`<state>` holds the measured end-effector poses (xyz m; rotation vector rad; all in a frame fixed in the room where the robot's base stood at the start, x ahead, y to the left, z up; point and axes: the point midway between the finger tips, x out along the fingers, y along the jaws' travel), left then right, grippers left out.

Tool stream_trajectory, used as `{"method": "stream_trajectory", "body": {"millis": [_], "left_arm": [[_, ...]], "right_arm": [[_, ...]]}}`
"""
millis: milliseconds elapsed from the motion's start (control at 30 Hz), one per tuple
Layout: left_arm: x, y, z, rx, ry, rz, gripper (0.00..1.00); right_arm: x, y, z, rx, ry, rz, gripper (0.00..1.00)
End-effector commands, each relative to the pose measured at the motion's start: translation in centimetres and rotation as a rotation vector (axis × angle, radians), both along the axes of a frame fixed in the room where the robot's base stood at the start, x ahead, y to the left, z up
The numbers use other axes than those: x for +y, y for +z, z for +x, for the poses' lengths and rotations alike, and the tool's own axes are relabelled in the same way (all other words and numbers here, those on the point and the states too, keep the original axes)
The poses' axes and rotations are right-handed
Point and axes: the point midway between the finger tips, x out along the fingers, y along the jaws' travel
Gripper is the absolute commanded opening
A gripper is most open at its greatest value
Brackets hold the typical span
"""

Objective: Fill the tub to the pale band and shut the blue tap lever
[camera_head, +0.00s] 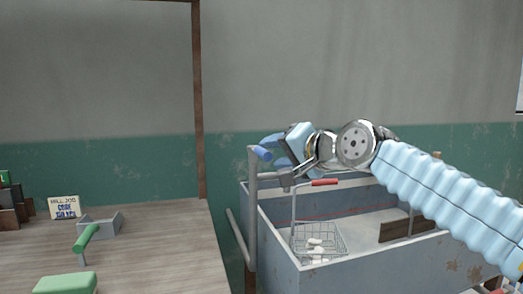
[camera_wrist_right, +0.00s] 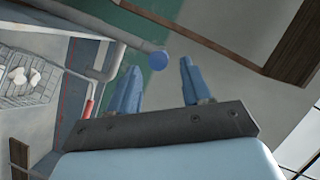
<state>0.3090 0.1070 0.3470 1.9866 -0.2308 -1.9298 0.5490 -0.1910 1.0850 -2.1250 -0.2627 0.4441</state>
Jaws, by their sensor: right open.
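The grey, rust-marked tub (camera_head: 330,278) stands at the right in the head view. The blue tap lever (camera_head: 261,153) tops an upright grey pipe at the tub's left back corner. Its round blue end (camera_wrist_right: 158,60) shows in the right wrist view. My right gripper (camera_head: 277,152) is open beside the lever. In the wrist view the lever end appears between its two blue fingertips; I cannot tell whether they touch. I cannot make out a pale band, or any water level in the tub. My left gripper is not in view.
A wire basket (camera_head: 318,240) with white lumps hangs in the tub, near a red handle (camera_head: 324,182). A dark board (camera_head: 400,229) is at the tub's right. The wooden table (camera_head: 150,260) at left holds a green-handled tool (camera_head: 85,238), a green block (camera_head: 65,283) and a card (camera_head: 64,207).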

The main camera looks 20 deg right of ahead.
Motion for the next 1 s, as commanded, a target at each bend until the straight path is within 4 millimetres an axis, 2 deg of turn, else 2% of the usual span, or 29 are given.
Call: {"method": "stream_trajectory", "body": {"millis": [100, 300, 667, 767, 1000], "left_arm": [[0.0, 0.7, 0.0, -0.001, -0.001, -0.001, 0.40], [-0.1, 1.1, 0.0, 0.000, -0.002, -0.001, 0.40], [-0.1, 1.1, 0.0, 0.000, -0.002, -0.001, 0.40], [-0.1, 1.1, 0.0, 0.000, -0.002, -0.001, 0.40], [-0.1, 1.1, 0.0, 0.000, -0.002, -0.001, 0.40]], "right_arm": [[0.9, -0.4, 2.4, 0.002, 0.001, -0.002, 0.48], [1.8, -1.0, 4.8, 0.000, 0.000, -0.001, 0.48], [2.1, -1.2, 5.4, -0.002, 0.000, 0.000, 0.48], [2.1, -1.2, 5.4, -0.002, 0.000, 0.000, 0.36], [2.1, -1.2, 5.3, -0.002, 0.000, 0.000, 0.00]]}}
